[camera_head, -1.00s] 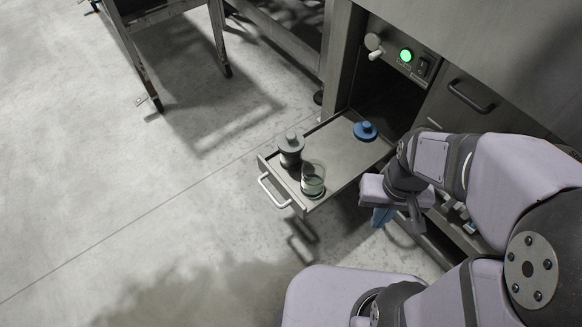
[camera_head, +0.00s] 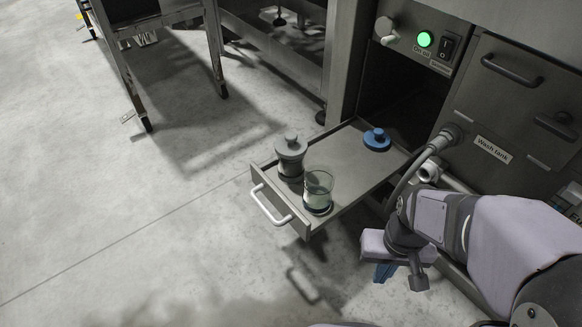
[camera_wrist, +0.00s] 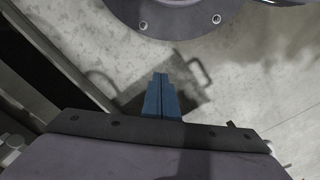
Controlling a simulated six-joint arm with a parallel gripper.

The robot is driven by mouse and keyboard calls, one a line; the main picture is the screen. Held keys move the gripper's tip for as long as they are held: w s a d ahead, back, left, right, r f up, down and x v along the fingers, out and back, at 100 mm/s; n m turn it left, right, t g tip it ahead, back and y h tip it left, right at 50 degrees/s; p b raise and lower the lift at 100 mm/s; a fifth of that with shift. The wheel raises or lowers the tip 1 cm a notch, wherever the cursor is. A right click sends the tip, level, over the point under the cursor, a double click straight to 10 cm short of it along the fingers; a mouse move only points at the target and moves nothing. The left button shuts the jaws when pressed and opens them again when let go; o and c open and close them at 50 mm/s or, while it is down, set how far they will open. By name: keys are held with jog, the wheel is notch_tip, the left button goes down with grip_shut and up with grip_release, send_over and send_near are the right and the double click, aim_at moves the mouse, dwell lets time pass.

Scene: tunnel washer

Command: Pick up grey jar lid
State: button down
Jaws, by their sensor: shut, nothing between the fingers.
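The grey jar lid (camera_head: 291,144), with a small round knob, sits on a jar (camera_head: 289,164) at the left of the pulled-out drawer tray (camera_head: 342,152). Next to it, on the right and nearer, stands an open clear glass jar (camera_head: 318,190). A blue lid (camera_head: 377,139) with a knob lies at the back of the tray. My gripper (camera_head: 384,271) is below and to the right of the tray, apart from the lid. Its blue fingers (camera_wrist: 162,96) are together and empty in the wrist view, above the floor.
The drawer handle (camera_head: 271,206) sticks out at the front left. The washer cabinet with a lit green button (camera_head: 425,39) and a hose and pipe fitting (camera_head: 440,150) stands behind and to the right. A metal frame (camera_head: 213,50) stands far left.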

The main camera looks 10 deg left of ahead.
jog(key=c, duration=2.4)
grip_release()
jog(key=shift+c, duration=0.2)
jog(key=o, duration=2.1)
jog(key=shift+r, duration=0.15)
